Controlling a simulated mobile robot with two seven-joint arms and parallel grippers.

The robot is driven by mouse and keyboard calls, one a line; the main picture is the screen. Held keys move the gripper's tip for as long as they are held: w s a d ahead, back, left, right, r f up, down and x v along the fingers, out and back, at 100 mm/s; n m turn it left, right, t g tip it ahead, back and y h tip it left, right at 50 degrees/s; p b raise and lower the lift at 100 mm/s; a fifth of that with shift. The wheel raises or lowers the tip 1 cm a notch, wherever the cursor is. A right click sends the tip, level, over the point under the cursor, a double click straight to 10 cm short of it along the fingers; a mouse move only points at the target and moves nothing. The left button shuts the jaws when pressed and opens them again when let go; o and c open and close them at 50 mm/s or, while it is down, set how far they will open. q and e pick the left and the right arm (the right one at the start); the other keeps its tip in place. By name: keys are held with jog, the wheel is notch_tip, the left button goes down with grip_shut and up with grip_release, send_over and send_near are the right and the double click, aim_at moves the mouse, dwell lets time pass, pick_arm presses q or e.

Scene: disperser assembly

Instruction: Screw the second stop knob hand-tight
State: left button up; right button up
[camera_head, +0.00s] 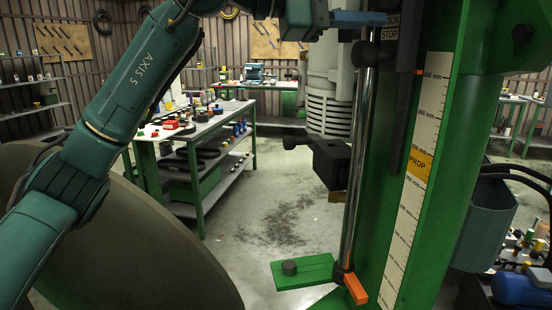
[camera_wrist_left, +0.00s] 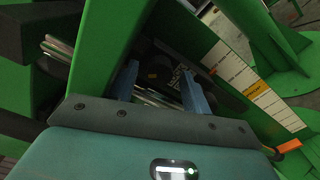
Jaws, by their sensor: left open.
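My left gripper (camera_head: 360,18) is at the top of the head view, with its blue fingers beside the upper end of the bright rod (camera_head: 361,130). A plate reading STOP (camera_head: 390,26) is just right of it. In the left wrist view, the gripper (camera_wrist_left: 162,88) is open, its blue fingers spread either side of a dark round knob (camera_wrist_left: 159,70) in shadow. I cannot tell whether either finger touches the knob. The gripper hides this knob in the head view. A black block with a side knob (camera_head: 290,142) sits lower, left of the rod. My right gripper is not in view.
The green column (camera_head: 437,170) carries a white millimetre scale (camera_head: 414,180). A green bracket (camera_head: 303,271) and orange lever (camera_head: 355,289) are at the rod's foot. A grey ribbed motor housing (camera_head: 329,95) stands left of the rod. A cluttered workbench (camera_head: 147,155) is behind, with open floor between.

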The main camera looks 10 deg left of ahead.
pick_arm(q)
jog(key=n, duration=1.1)
jog(key=shift+r+n+p, duration=0.1)
jog(key=shift+n+p, duration=0.25)
jog(key=shift+n, duration=0.05)
jog(key=n+p, duration=0.1)
jog(key=n, duration=0.9)
jog(key=shift+p, duration=0.4)
jog(key=s+a+n+b, duration=0.25)
jog(key=s+a, duration=0.25)
jog(key=a, duration=0.7)
jog(key=w+d+f+n+g+h+p, duration=0.1)
jog(key=w+d+f+g+h, duration=0.15)
jog(key=f, duration=0.35)
jog(key=w+d+f+n+g+h, duration=0.1)
jog(key=f+h, duration=0.2)
jog(key=f, duration=0.3)
jog(key=w+a+f+n+t+y+p, duration=0.1)
jog(key=f+n+t+y, duration=0.3)
jog(key=f+n+t, duration=0.4)
jog(key=w+a+f+n+t+y+p, duration=0.1)
jog(key=w+a+f+n+t+y, duration=0.1)
jog(key=f+n+t+y, duration=0.3)
notch_tip(320, 180, down, 8)
jog(key=a+n+t, duration=0.1)
jog(key=n+t, duration=0.2)
jog(key=n, duration=0.6)
jog(key=shift+w+a, duration=0.15)
jog(key=shift+a, duration=0.05)
